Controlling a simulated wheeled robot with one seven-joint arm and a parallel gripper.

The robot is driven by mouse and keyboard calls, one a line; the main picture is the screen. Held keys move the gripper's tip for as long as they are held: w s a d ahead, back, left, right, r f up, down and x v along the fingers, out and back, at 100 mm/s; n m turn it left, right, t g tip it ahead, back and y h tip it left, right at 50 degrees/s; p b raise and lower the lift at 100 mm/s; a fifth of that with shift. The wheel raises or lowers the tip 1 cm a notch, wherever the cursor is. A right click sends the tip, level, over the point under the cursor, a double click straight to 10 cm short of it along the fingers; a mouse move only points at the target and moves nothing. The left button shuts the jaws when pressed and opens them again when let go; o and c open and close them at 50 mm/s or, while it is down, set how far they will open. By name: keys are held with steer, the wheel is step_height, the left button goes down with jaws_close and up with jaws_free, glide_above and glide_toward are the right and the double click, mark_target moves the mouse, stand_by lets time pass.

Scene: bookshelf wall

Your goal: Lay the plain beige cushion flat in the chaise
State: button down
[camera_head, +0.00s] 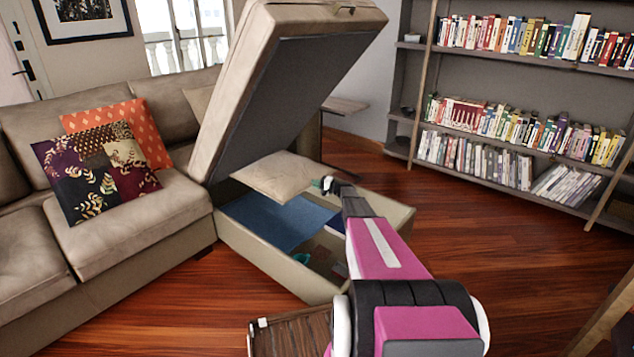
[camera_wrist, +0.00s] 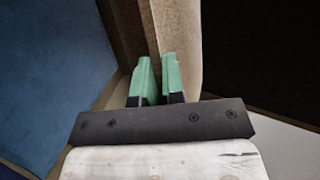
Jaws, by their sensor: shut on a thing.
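The plain beige cushion (camera_head: 275,177) is over the open storage box of the chaise (camera_head: 250,258), near the raised lid (camera_head: 285,85). My gripper (camera_head: 327,184) is at the cushion's right edge and is shut on it. In the wrist view, the green fingers (camera_wrist: 159,82) are close together with the beige cushion (camera_wrist: 180,42) at their tips. The cushion looks slightly tilted and above the box floor. The exact grip and the gap below the cushion are hard to tell.
Blue fabric (camera_head: 280,222) and small items lie inside the box. An orange patterned cushion (camera_head: 135,122) and a dark floral cushion (camera_head: 88,178) lean on the sofa (camera_head: 150,220). A bookshelf (camera_head: 530,75) stands at the right. A wooden table (camera_head: 290,335) is in front.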

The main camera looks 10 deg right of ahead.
step_height(320, 180, down, 24)
steer(key=w+a, duration=0.1)
steer(key=w, duration=0.1)
steer(key=shift+a, duration=0.35)
stand_by(0.8)
steer(key=shift+w, duration=0.1)
steer(key=c, duration=1.1)
jaws_free()
steer(key=shift+c, duration=0.2)
steer(key=v, duration=1)
steer(key=shift+s+d, duration=0.25)
steer(key=shift+d, duration=0.05)
